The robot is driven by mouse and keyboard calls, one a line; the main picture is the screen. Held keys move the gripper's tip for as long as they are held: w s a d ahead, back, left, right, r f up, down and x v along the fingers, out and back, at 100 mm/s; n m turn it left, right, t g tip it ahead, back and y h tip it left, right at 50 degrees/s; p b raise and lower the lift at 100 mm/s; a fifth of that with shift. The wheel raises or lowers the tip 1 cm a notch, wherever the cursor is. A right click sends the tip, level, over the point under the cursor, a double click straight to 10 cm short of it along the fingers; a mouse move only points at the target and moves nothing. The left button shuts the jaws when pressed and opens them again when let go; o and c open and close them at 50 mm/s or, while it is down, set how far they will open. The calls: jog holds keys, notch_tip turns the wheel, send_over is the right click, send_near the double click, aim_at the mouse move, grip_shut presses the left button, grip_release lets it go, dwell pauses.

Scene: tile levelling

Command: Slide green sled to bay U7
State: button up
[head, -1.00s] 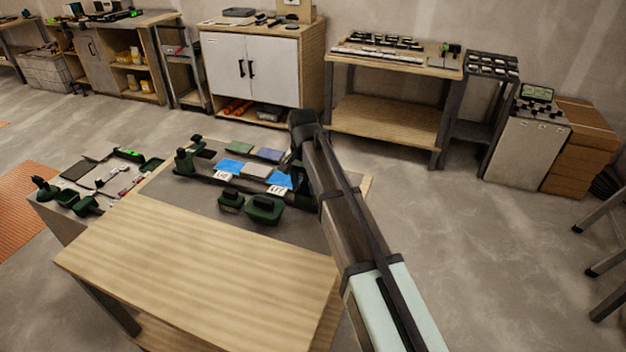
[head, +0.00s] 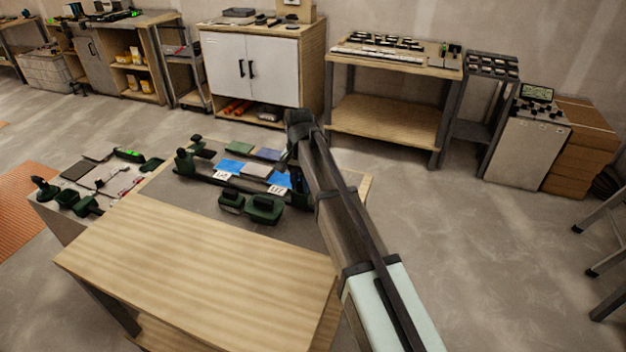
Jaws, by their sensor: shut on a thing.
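My gripper (head: 295,168) points down at the right end of a dark rail on the grey-topped bench. It is shut on a dark green piece (head: 299,191), which looks like the green sled. My own arm and hand cover most of it, so the exact grip is hidden. Blue and grey tiles (head: 256,171) lie beside the rail, left of my gripper. Small white labels stand on the rail, and the right one (head: 276,190), close to the green piece, seems to read U7. The left label (head: 222,175) is too small to read surely.
Two dark green blocks with handles (head: 264,208) sit in front of the rail. A green post (head: 184,161) stands at its left end. A bare wooden table (head: 195,262) is nearest me. A side bench with tools (head: 97,180) is at left. Cabinets line the back wall.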

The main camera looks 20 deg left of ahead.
jog(key=shift+a, duration=3)
jog(key=o, duration=0.9)
jog(key=shift+c, duration=0.2)
jog(key=shift+r, duration=0.1)
notch_tip(320, 180, up, 7)
